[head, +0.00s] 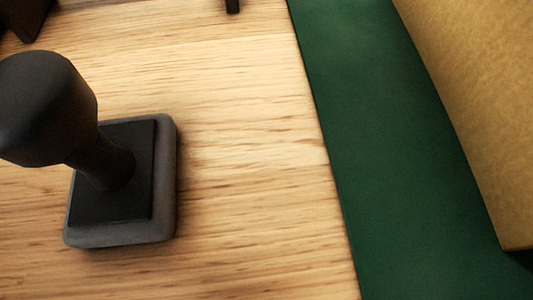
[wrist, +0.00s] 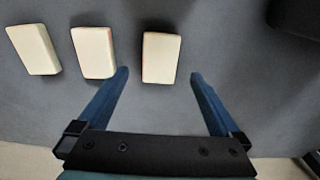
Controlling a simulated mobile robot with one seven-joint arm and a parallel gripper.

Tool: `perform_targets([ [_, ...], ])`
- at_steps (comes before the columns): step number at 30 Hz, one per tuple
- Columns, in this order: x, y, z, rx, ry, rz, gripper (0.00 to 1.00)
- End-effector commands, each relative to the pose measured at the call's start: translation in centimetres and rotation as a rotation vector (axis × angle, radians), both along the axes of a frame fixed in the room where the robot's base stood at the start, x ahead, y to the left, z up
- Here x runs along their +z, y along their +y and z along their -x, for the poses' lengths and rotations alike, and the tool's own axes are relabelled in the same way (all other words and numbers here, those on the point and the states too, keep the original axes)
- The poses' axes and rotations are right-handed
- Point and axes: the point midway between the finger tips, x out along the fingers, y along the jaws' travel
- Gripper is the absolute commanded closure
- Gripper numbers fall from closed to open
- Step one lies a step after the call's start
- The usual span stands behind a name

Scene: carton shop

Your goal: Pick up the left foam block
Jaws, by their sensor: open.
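Three cream foam blocks lie in a row on a grey surface in the wrist view. The left foam block (wrist: 34,49) is at the far left, outside my fingers. The middle foam block (wrist: 93,52) is just left of my left fingertip. The right foam block (wrist: 161,57) lies ahead of the gap between my fingertips. My gripper (wrist: 160,73) is open, with its two blue fingers wide apart and nothing held. The head view shows neither the foam blocks nor my gripper.
The grey surface (wrist: 240,75) is bare right of the blocks. A dark object (wrist: 297,14) stands at the upper right. In the head view, a black stamp-like object (head: 108,180) stands on a wooden table (head: 240,150), beside a green mat (head: 385,150) and a brown cardboard piece (head: 485,90).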

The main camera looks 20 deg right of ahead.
Motion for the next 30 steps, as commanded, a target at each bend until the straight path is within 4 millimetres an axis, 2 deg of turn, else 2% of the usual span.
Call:
perform_targets([
  [1,-0.9,0.0,0.0,0.000,0.000,0.000,0.00],
  [8,-2.0,0.0,0.0,0.000,0.000,0.000,0.00],
  [18,-6.5,0.0,0.0,-0.001,0.000,0.000,0.00],
  [26,-6.5,0.0,0.0,0.000,-0.002,0.001,0.00],
  [30,-6.5,0.0,0.0,0.000,-0.001,0.000,0.23],
])
